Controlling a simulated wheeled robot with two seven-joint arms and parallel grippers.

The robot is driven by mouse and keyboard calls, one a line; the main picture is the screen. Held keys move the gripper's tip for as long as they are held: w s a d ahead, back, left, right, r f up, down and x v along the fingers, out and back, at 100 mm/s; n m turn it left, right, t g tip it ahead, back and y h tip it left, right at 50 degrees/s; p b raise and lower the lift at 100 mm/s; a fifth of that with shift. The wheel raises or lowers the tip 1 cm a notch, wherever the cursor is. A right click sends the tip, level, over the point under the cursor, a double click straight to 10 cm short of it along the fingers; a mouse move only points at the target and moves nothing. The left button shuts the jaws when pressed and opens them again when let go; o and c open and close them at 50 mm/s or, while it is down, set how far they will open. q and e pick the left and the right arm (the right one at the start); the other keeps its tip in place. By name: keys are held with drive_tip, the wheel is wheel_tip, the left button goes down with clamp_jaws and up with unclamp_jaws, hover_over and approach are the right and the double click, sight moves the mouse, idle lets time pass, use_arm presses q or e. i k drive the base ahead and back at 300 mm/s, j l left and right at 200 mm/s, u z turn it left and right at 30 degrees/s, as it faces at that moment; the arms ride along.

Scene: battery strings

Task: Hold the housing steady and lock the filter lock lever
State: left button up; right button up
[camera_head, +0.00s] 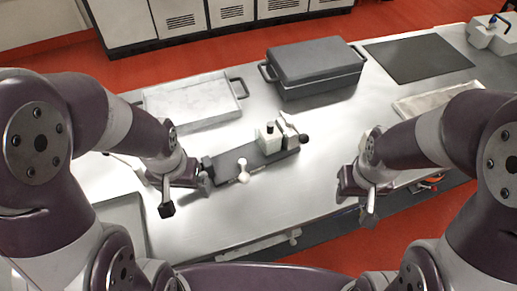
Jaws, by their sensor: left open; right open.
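The filter housing, a pale block on a dark base plate (228,164), stands in the middle of the metal bench; the pale block (267,138) is toward the plate's right end. A lever with a dark knob (303,139) sticks out at the right end. A white-tipped handle (243,172) sticks out at the front of the plate. I cannot tell which of the two is the lock lever. My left gripper (181,199) is open and empty, just left of the plate's left end. My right gripper (366,199) is open and empty, apart from the housing on its right.
A pale tray (190,116) and a dark lidded box (316,86) with side handles stand behind the housing. A dark flat panel (418,59) lies at the back right. Another pale tray (408,103) is partly behind my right arm. The bench front between my grippers is clear.

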sight(303, 138)
drive_tip(key=l+u, duration=0.35)
drive_tip(key=k+l+u, duration=0.1)
drive_tip(key=l+u, duration=0.15)
drive_tip(key=u, duration=0.15)
